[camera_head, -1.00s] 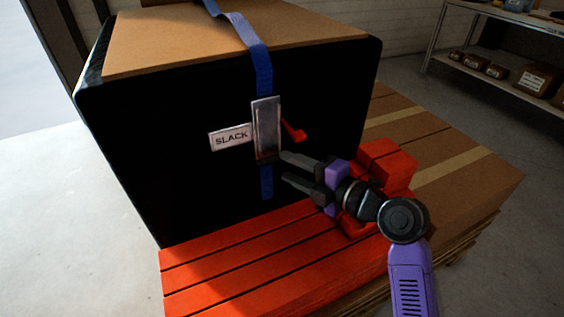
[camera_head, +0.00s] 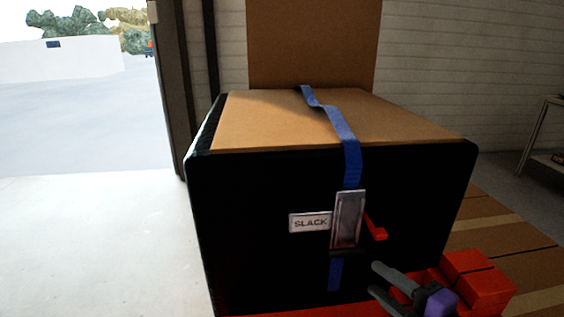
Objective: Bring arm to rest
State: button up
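My gripper (camera_head: 375,280) is at the lower right, in front of the black face of a large crate (camera_head: 255,230). Its two dark fingers are apart with nothing between them. They point up and left, toward the strap buckle. The metal buckle (camera_head: 348,219) sits on the crate's front on a blue strap (camera_head: 351,160). A red lever (camera_head: 375,228) sticks out at the buckle's right side, apart from my gripper. A white label reading SLACK (camera_head: 310,222) is on the buckle's left. Most of my arm is below the frame.
Red blocks (camera_head: 478,282) stand right of my gripper on the red slatted base. Brown boards (camera_head: 500,240) lie at the right, with a shelf (camera_head: 540,140) beyond. A tan panel (camera_head: 310,45) stands behind the crate. Open floor (camera_head: 90,240) and a bright doorway are at the left.

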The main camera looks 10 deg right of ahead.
jog(key=s+f+m+h, duration=0.1)
jog(key=s+f+m, duration=0.3)
jog(key=s+f+m+h, duration=0.2)
jog(key=s+f+m, duration=0.2)
jog(key=s, duration=0.1)
jog(key=s+a+f+m+h, duration=0.1)
jog(key=s+f+m+h, duration=0.1)
jog(key=s+f+m, duration=0.1)
jog(key=shift+s+a+f+m+g, duration=0.1)
jog(key=shift+s+f+m+g, duration=0.25)
jog(key=shift+s+f, duration=0.55)
jog(key=s+a+r+m, duration=0.1)
jog(key=s+r+m, duration=0.15)
jog(key=s, duration=0.45)
jog(key=s+a+r+m+h, duration=0.1)
jog(key=s+m, duration=0.3)
jog(key=s, duration=0.3)
jog(key=s+a+r+m, duration=0.1)
jog(key=s+m, duration=0.2)
jog(key=s, duration=0.5)
notch_tip(320, 180, up, 25)
jog(key=p, duration=2.4)
jog(key=shift+w+f, duration=0.15)
jog(key=shift+w, duration=0.15)
jog(key=shift+d, duration=0.1)
